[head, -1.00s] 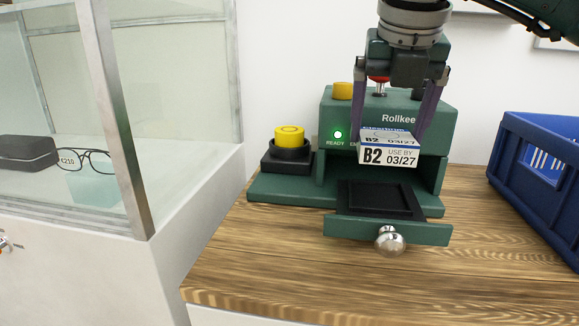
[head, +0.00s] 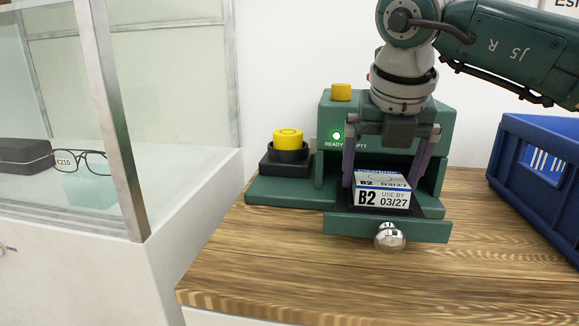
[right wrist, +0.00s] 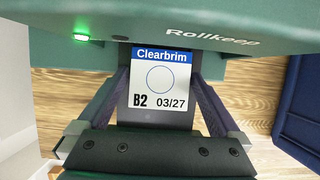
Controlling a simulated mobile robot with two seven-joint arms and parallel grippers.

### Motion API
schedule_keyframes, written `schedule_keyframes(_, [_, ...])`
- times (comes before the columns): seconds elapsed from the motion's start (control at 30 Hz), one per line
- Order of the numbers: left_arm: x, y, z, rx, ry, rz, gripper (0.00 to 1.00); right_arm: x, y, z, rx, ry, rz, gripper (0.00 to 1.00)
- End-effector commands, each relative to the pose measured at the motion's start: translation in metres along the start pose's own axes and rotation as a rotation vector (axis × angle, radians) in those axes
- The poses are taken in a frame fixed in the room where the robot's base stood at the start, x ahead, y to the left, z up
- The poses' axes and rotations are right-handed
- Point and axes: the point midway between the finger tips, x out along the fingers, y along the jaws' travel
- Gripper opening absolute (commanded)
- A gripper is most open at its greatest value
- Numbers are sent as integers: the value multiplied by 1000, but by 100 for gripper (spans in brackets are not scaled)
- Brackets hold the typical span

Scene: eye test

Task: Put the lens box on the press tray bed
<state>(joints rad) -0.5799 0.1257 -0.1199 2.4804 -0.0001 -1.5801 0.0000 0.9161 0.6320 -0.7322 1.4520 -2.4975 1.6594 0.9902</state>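The lens box (head: 382,197) is a small white and blue carton marked B2, USE BY 03/27. It sits level over the black tray bed (head: 420,212) of the green press. Whether its underside touches the bed or hovers just above is hidden. My right gripper (head: 382,178) points down with its purple fingers at the box's left and right sides, shut on it. In the right wrist view the box's Clearbrim label (right wrist: 161,80) lies between the fingertips (right wrist: 162,76). My left gripper is not in view.
The press (head: 330,120) stands behind, its green light (head: 336,136) lit. The tray front has a metal knob (head: 390,237). A yellow button (head: 288,138) is at left, a blue crate (head: 530,185) at right. A glass case (head: 170,90) holds glasses. The wooden counter's front is clear.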

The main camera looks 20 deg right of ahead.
Motion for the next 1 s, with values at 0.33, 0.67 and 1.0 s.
schedule_keyframes(0.33, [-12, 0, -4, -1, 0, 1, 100, -45, 1, 3, 0, -7, 4, 100])
schedule_keyframes(0.67, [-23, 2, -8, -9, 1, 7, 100, -109, 1, 2, 0, -4, 3, 100])
schedule_keyframes(1.0, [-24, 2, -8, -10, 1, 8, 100, -121, 0, 1, 1, -1, 0, 100])
